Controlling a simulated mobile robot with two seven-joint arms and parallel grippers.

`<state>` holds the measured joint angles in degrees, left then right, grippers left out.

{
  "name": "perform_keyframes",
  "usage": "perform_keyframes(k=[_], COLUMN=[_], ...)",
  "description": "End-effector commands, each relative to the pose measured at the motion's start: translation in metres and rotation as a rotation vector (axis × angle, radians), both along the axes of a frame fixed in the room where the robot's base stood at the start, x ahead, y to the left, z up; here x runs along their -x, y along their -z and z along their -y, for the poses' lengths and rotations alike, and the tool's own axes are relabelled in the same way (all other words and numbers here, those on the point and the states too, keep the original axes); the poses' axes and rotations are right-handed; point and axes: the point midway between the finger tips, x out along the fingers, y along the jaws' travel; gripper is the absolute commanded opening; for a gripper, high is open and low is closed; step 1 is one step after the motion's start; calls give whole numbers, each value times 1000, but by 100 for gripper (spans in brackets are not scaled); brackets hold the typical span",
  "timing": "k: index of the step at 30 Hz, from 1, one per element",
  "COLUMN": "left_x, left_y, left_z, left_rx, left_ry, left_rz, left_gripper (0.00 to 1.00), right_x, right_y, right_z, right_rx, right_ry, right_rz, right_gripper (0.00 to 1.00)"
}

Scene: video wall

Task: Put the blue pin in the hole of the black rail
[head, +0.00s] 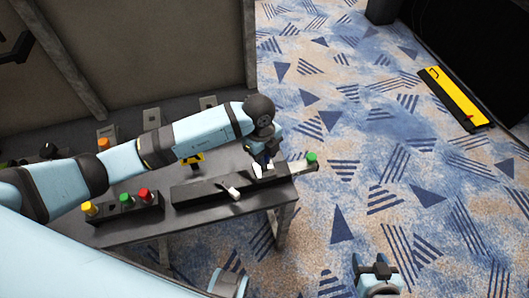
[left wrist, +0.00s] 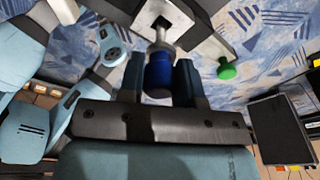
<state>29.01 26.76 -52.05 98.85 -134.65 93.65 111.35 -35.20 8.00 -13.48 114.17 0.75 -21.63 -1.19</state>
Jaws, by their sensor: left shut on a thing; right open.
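The black rail (head: 205,188) lies along the front of the dark table. My left gripper (head: 262,166) is over its right part. In the left wrist view my left gripper (left wrist: 160,82) is shut on the blue pin (left wrist: 158,75), with one finger on each side. The pin's metal end points away from the gripper, at a light plate (left wrist: 172,10) with a dark opening on the rail. I cannot tell whether the tip is in the hole. The pin is not clear in the head view. My right gripper (head: 376,270) is open and empty, off the table.
A green knob (head: 312,158) stands at the rail's right end, close to my left gripper. A light cylinder (head: 234,193) sticks out at the rail's middle. A button box (head: 150,212) stands at the left front. A yellow-black object (head: 455,95) lies far right. Carpet is clear right of the table.

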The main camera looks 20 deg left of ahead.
Motion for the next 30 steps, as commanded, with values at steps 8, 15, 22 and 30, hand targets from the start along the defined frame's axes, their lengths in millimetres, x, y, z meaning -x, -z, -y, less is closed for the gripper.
perform_keyframes(k=[8,15,22,30], left_x=[0,0,0,0], left_y=[10,17,24,28], left_z=[0,0,0,0], left_rx=[0,0,0,0], left_ry=[0,0,0,0], left_rz=[-1,-1,-1,0], left_gripper=[7,7,7,7], right_x=[0,0,0,0], right_y=[5,8,11,12], right_z=[0,0,0,0], right_rx=[0,0,0,0], right_ry=[0,0,0,1], right_rz=[0,0,1,2], right_gripper=[58,58,58,58])
